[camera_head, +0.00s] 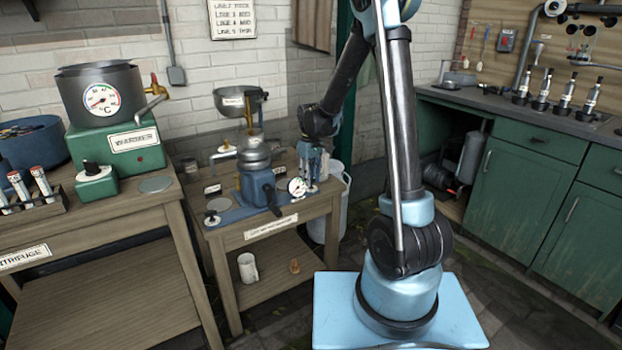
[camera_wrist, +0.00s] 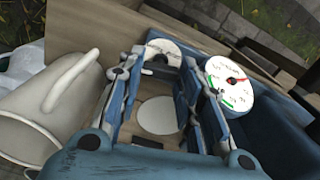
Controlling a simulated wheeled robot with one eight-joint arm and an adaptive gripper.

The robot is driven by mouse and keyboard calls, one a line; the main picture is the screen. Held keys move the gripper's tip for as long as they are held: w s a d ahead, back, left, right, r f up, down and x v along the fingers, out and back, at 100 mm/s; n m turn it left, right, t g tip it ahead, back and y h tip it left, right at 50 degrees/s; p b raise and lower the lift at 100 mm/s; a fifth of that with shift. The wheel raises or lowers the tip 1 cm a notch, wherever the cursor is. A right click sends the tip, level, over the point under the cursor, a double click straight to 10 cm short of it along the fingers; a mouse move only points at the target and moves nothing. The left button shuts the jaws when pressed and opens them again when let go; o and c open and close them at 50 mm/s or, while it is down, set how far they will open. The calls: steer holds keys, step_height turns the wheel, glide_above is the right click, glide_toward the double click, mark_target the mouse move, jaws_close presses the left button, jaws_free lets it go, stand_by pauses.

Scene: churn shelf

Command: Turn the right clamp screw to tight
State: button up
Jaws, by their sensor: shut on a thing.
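The blue separator (camera_head: 255,190) with its metal bowl stands on a wooden table. The left clamp screw (camera_head: 211,217) is a dark knob over a pale round plate at the base's front left. My gripper (camera_head: 310,184) reaches down at the machine's right side, beside the round gauge (camera_head: 297,187). In the wrist view my gripper's fingers (camera_wrist: 160,70) close on the dark right clamp screw (camera_wrist: 163,62), in front of a pale dial plate (camera_wrist: 160,48). The fingers partly hide the screw, and its exact angle is unclear. The gauge (camera_wrist: 229,86) is close by the right finger.
A black lever (camera_head: 271,199) juts from the machine's front. A funnel bowl (camera_head: 240,101) hangs above. A white container (camera_head: 337,205) stands behind the table's right end. In the wrist view a pale handled vessel (camera_wrist: 45,105) is close on the left.

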steer(key=shift+d+m, duration=0.15)
steer(key=shift+m, duration=1.05)
steer(key=o, duration=1.1)
steer(key=shift+c, duration=0.2)
steer(key=shift+r, duration=0.1)
steer(key=shift+r, duration=0.25)
steer(key=shift+w+r, duration=0.1)
steer(key=shift+r, duration=3.45)
